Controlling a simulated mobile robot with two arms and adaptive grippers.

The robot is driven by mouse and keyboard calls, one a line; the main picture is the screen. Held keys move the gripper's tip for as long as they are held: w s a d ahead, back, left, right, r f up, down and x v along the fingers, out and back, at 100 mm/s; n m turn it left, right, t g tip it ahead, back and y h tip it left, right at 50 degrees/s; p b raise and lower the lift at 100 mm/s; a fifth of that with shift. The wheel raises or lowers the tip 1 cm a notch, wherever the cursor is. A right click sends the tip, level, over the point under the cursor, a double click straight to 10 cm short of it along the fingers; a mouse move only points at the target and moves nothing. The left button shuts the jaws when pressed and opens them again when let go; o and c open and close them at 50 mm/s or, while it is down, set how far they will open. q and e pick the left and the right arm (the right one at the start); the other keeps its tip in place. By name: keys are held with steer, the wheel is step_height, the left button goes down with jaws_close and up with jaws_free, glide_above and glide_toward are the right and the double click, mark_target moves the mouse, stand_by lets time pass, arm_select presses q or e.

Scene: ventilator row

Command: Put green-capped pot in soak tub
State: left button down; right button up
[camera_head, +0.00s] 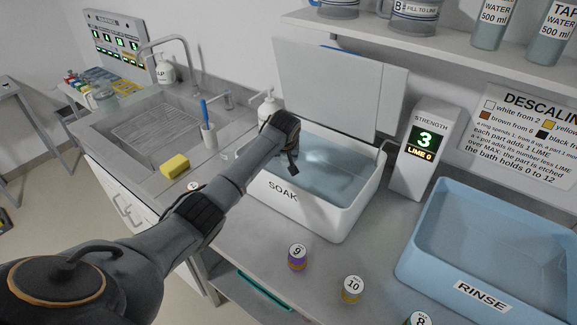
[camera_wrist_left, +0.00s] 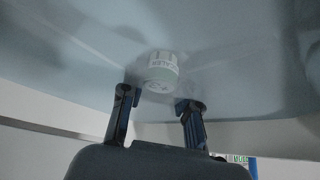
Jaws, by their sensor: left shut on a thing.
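The white soak tub (camera_head: 345,212), marked SOAK and holding bluish water, stands mid-counter. My left gripper (camera_head: 293,168) reaches over its left part, fingers pointing down. In the head view my arm and gripper hide this pot. My right gripper is not in view.
Numbered pots 9 (camera_head: 297,258), 10 (camera_head: 352,290) and 8 (camera_head: 420,319) stand on the front counter. A blue rinse tub (camera_head: 476,286) is at right. A strength display (camera_head: 423,150) stands behind. A sink (camera_head: 150,135) and yellow sponge (camera_head: 174,166) are left.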

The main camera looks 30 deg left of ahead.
mark_target(286, 163)
arm_select(q)
step_height(286, 163, down, 3)
steer(key=shift+f, duration=0.4)
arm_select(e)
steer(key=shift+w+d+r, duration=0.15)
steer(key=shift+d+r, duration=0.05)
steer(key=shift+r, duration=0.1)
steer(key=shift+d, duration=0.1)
arm_select(q)
steer(key=shift+f, duration=0.15)
steer(key=c, duration=1)
jaws_free()
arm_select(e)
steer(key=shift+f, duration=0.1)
